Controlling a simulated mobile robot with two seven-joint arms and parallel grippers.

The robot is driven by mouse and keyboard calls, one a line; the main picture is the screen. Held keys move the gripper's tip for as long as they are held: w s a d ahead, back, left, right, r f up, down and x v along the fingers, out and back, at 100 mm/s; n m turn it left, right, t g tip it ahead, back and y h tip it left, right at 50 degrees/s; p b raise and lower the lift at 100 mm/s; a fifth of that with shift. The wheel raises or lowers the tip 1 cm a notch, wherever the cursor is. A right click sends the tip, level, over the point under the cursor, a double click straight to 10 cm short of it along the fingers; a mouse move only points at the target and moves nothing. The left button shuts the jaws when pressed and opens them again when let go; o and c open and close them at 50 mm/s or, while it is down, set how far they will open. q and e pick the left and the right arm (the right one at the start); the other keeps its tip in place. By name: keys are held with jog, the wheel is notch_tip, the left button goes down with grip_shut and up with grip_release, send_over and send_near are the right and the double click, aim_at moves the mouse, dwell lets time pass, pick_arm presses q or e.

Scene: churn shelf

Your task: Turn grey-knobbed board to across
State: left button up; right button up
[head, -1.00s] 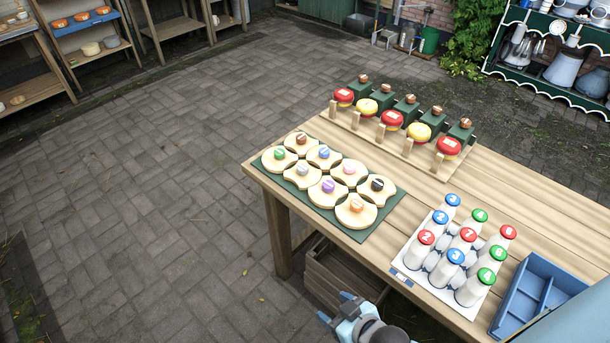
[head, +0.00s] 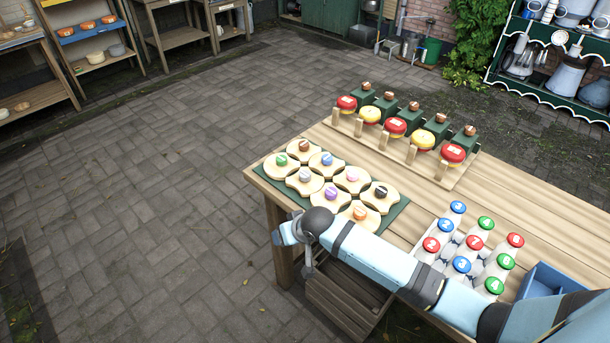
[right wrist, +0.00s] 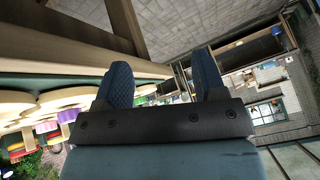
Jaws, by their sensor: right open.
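The grey-knobbed board (head: 299,187) is a pale wooden board with a grey knob (head: 305,175) on top. It lies among several similar boards on a green mat (head: 396,215) at the table's left end. Its exact turn is too small to tell. My right gripper (head: 276,238) is off the table's front left edge, to the lower left of the board and apart from it. In the right wrist view its two blue fingers (right wrist: 162,82) are spread with nothing between them. My left gripper is not in view.
Neighbouring boards have green, brown, blue, pink, purple, black and orange knobs. A rack (head: 407,158) with red and yellow rounds stands behind. Capped bottles (head: 466,244) and a blue crate (head: 548,282) are at the right. My right arm passes over the table's front edge.

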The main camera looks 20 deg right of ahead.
jog(key=w+d+r+m+g+h, duration=0.1)
jog(key=w+d+r+m+h, duration=0.2)
jog(key=w+d+r, duration=0.55)
jog(key=m+g+h+b, duration=0.1)
jog(key=m+h, duration=0.1)
send_near(305, 174)
jog(key=x, duration=0.9)
jog(key=shift+w, duration=0.15)
jog(key=shift+c, duration=0.5)
jog(key=c, duration=0.8)
